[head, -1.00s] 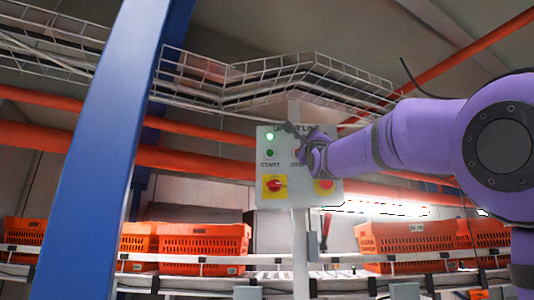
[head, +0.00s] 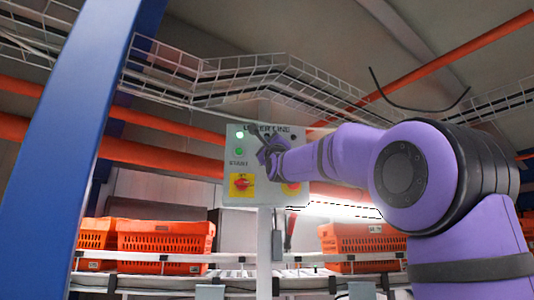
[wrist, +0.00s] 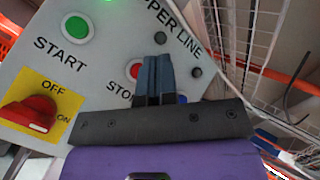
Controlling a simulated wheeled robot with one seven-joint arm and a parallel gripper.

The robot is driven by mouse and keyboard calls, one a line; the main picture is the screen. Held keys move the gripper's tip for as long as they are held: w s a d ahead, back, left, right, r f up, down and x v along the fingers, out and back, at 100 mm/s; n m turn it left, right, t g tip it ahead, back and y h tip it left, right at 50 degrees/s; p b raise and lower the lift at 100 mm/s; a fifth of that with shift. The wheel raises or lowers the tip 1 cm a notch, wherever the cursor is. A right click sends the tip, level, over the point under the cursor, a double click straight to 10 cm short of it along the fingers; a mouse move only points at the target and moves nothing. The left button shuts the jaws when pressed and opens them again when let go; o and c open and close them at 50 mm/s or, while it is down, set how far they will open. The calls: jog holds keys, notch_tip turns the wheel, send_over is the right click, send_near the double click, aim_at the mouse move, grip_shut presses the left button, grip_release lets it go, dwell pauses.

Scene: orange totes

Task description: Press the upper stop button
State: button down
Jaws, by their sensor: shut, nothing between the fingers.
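The control panel (head: 230,170) labelled UPPER LINE is a light grey box on a post in the head view. The red stop button (wrist: 134,70), in a pale ring, shows in the wrist view just left of my fingertips, partly covered by them. My gripper (wrist: 157,62) is shut and empty, its dark fingers in front of the panel beside the button. I cannot tell whether they touch anything. In the head view my gripper (head: 267,150) hides the stop button. The green START button (wrist: 76,27) is at upper left in the wrist view.
A red rotary switch (wrist: 28,115) sits on a yellow plate below START. Small black knobs (wrist: 160,38) are near the fingers. A blue column (head: 75,130) stands left; wire cable trays (head: 205,85) run above. Orange totes (head: 165,238) stand on the conveyor behind.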

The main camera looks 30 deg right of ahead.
jog(key=shift+w+d, duration=0.4)
jog(key=shift+w, duration=0.3)
jog(key=shift+w+d, duration=0.35)
jog(key=shift+w, duration=0.4)
jog(key=shift+w+d, duration=0.4)
jog(key=shift+w, duration=0.3)
jog(key=shift+w, duration=0.1)
dwell(0.4)
jog(key=shift+w+d, duration=0.2)
jog(key=shift+w, duration=0.05)
jog(key=shift+w+d, duration=0.2)
jog(key=shift+w, duration=0.2)
dwell(1.0)
jog(key=shift+s, duration=0.1)
jog(key=shift+s+a, duration=0.4)
jog(key=shift+s, duration=0.25)
jog(key=s, duration=0.1)
jog(key=s+a, duration=0.1)
jog(key=s, duration=0.1)
jog(key=s+a, duration=0.1)
jog(key=shift+s+a, duration=0.15)
jog(key=shift+s, duration=0.1)
dwell(0.4)
